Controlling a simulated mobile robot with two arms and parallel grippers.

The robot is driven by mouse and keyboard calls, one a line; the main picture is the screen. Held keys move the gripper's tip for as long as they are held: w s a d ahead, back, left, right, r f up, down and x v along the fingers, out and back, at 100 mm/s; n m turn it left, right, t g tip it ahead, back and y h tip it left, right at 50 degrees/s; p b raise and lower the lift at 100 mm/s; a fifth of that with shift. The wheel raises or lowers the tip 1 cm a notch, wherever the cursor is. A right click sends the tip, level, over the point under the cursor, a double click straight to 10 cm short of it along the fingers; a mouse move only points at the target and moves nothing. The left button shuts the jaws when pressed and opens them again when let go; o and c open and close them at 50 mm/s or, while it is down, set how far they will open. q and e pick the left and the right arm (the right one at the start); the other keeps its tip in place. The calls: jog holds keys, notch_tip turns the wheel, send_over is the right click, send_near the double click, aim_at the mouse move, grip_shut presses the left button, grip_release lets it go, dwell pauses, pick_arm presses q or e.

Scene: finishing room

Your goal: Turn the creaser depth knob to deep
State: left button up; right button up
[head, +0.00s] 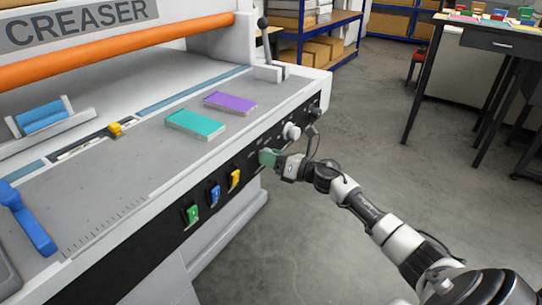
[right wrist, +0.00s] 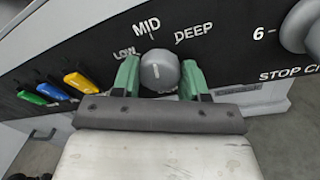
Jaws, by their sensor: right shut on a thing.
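The depth knob (right wrist: 157,75) is a round grey knob on the black front panel of the creaser (head: 75,45). The labels LOW, MID and DEEP arc above it, left to right. A short white mark on its face looks roughly upright in the right wrist view; which end points is unclear. My right gripper (head: 268,157) reaches the panel from the right; its green fingers (right wrist: 160,66) are on both sides of the knob and shut on it. In the head view the fingers hide the knob. My left gripper is not in view.
Green (head: 192,213), blue (head: 214,194) and yellow (head: 235,178) switches are left of the knob. Another pale knob (head: 291,131) is close on the right. Teal (head: 196,124) and purple (head: 230,103) pads lie on the creaser's bed. The floor in front is clear.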

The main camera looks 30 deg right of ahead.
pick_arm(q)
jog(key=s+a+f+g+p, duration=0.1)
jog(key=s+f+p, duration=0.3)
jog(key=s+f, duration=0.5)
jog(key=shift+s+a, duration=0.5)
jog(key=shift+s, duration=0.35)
pick_arm(e)
jog(key=shift+m+t+h, duration=0.3)
jog(key=shift+m+t, duration=0.3)
jog(key=shift+m, duration=4.5)
jog(key=o, duration=0.9)
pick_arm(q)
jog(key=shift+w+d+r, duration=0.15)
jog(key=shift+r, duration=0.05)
pick_arm(e)
jog(key=v, duration=1.1)
